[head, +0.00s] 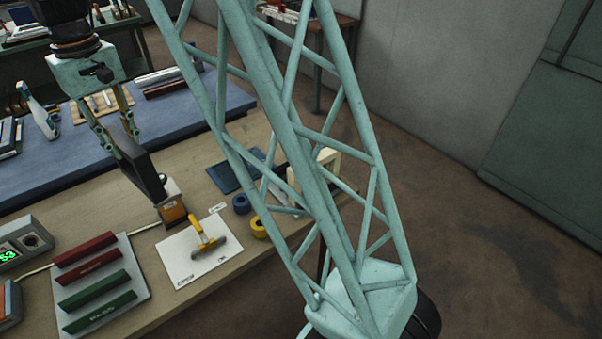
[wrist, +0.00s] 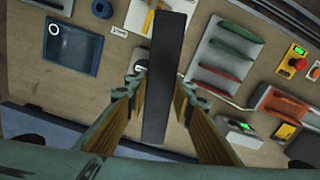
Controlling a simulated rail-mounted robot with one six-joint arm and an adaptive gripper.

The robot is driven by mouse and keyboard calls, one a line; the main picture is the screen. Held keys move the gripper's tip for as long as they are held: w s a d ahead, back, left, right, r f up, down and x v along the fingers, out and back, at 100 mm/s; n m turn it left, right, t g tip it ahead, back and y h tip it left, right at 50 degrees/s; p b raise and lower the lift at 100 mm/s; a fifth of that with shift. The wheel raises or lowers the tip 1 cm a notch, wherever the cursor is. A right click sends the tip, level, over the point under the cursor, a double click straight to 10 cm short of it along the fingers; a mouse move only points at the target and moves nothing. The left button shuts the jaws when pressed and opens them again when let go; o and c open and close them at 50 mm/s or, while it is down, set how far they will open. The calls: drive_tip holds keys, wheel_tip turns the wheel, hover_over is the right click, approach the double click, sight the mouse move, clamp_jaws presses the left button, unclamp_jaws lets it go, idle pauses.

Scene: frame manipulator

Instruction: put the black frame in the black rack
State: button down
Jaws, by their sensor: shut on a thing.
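The black frame (head: 143,174) hangs from my gripper (head: 124,148) in the head view, tilted, above the wooden bench. In the wrist view the frame (wrist: 165,75) shows edge-on as a long dark bar between the two fingers of my gripper (wrist: 164,88). My gripper is shut on it. The frame's lower end is near a small black and orange device (head: 173,210) in the head view; I cannot tell whether they touch. I cannot make out a black rack for certain in either view.
A grey plate (head: 138,289) with red and green bars lies at the front left. A white board (head: 182,262) bears a yellow-handled tool (head: 202,235). A blue tray (wrist: 75,65) lies on the bench. A pale green lattice column crosses the head view and hides part of the bench.

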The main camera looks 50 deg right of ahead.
drive_tip(key=shift+d, duration=0.2)
drive_tip(key=shift+d+r, duration=0.1)
drive_tip(key=shift+r, duration=0.05)
idle(0.3)
